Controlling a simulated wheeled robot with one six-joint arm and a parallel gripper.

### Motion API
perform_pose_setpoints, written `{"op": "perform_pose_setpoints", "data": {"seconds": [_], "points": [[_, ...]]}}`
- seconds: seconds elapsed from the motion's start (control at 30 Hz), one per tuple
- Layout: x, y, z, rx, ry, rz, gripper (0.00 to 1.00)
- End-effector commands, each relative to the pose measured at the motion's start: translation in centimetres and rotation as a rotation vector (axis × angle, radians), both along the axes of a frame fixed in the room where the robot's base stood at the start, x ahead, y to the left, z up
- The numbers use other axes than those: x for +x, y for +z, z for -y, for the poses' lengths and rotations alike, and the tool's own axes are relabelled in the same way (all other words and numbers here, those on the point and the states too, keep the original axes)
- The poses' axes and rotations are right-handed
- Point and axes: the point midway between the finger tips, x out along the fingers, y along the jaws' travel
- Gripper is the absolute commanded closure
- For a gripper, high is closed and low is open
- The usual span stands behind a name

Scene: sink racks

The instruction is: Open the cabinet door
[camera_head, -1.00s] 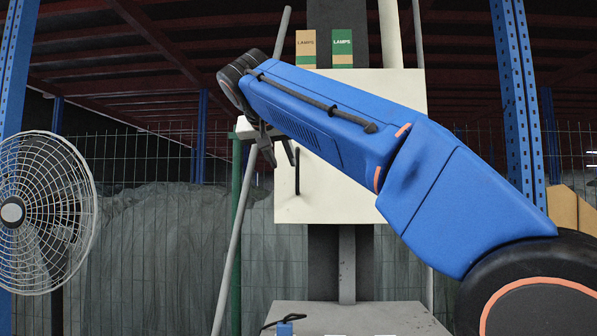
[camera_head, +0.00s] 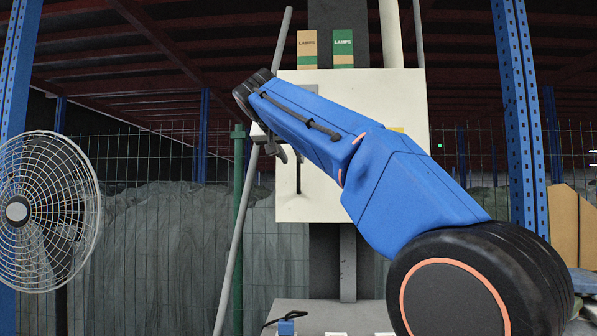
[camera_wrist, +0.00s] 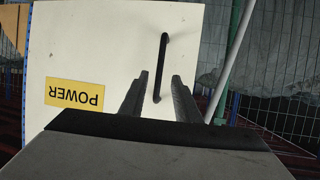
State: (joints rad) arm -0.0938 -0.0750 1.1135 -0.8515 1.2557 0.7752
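The cabinet door (camera_head: 312,206) is a cream-white panel with a black vertical bar handle (camera_head: 298,172) near its left edge. The door looks shut. In the wrist view the door (camera_wrist: 100,55) carries a yellow POWER label (camera_wrist: 74,95), upside down. There the handle (camera_wrist: 161,66) stands ahead of my gripper (camera_wrist: 155,88), in line with the gap between the two fingers. The fingers are apart, with the handle's near end close to the gap. I cannot tell whether they touch it. In the head view my gripper (camera_head: 277,153) is partly hidden behind my blue arm, beside the handle's top.
Two LAMPS boxes (camera_head: 307,50) (camera_head: 343,48) stand on top of the cabinet. A white fan (camera_head: 45,211) stands at the left. A slanted grey pole (camera_head: 235,237) and a green post (camera_head: 238,170) are left of the cabinet. A table (camera_head: 335,312) is below.

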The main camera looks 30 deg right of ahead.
Motion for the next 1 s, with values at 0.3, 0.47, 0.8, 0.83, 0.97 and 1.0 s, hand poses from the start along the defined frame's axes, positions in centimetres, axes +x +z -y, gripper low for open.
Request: {"op": "perform_pose_setpoints", "data": {"seconds": [0.3,0.47,0.8,0.83,0.97,1.0], "points": [[3.5,-2.1,3.6,0.002,-0.002,-0.001,0.71],[4.9,-2.9,4.9,0.000,-0.002,-0.001,0.71],[5.7,-3.4,5.7,0.000,0.000,0.000,0.71],[5.7,-3.4,5.7,0.000,0.000,0.000,0.71],[5.7,-3.4,5.7,0.000,0.000,0.000,0.71],[5.7,-3.4,5.7,0.000,0.000,0.000,0.80]]}}
